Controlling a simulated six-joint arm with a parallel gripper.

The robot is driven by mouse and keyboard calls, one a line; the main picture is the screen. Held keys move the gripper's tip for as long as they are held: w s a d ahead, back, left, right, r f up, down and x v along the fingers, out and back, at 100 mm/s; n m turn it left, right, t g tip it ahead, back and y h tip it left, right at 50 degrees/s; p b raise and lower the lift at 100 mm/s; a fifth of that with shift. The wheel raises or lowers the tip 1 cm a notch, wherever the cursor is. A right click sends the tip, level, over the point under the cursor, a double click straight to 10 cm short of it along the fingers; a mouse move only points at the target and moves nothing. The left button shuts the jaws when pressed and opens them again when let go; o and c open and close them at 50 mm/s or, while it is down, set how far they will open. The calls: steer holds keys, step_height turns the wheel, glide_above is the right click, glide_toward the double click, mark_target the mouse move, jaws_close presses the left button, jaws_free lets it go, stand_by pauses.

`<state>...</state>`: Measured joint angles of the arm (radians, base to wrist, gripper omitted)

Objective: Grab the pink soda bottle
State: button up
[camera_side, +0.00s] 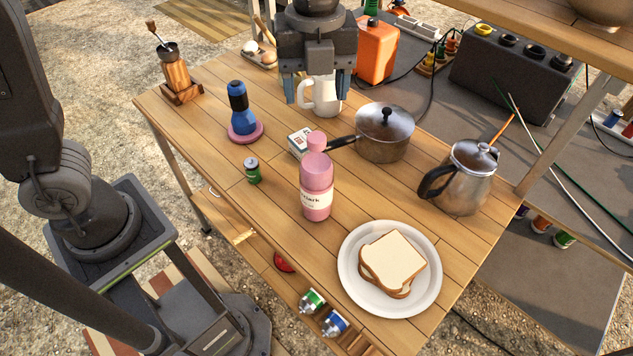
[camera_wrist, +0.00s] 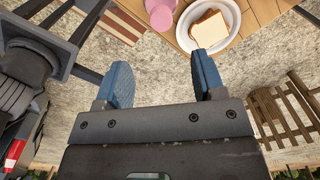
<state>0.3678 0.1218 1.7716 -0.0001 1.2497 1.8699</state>
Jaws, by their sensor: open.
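The pink soda bottle (camera_side: 316,190) stands upright on the wooden table, with a white label and a pink cap. In the wrist view a pink thing (camera_wrist: 161,14), which looks like the bottle, shows at the top edge, partly cut off. My gripper (camera_side: 318,92) is open and empty. In the side view it appears above the far part of the table, in front of a white mug, apart from the bottle. In the wrist view its blue fingers (camera_wrist: 162,75) are spread, with ground showing between them.
A lidded pot (camera_side: 384,135) and a small white box (camera_side: 299,141) are behind the bottle. A metal kettle (camera_side: 462,180) stands right. A plate (camera_side: 349,283) with a sandwich is in front. A green can (camera_side: 253,172) and blue flashlight (camera_side: 240,108) are left. A white mug (camera_side: 325,97) is at the back.

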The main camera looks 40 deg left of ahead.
mark_target(317, 137)
steer(key=f, duration=1.1)
steer(key=shift+w+a, duration=0.1)
steer(key=shift+w, duration=0.1)
steer(key=shift+r, duration=0.1)
jaws_close()
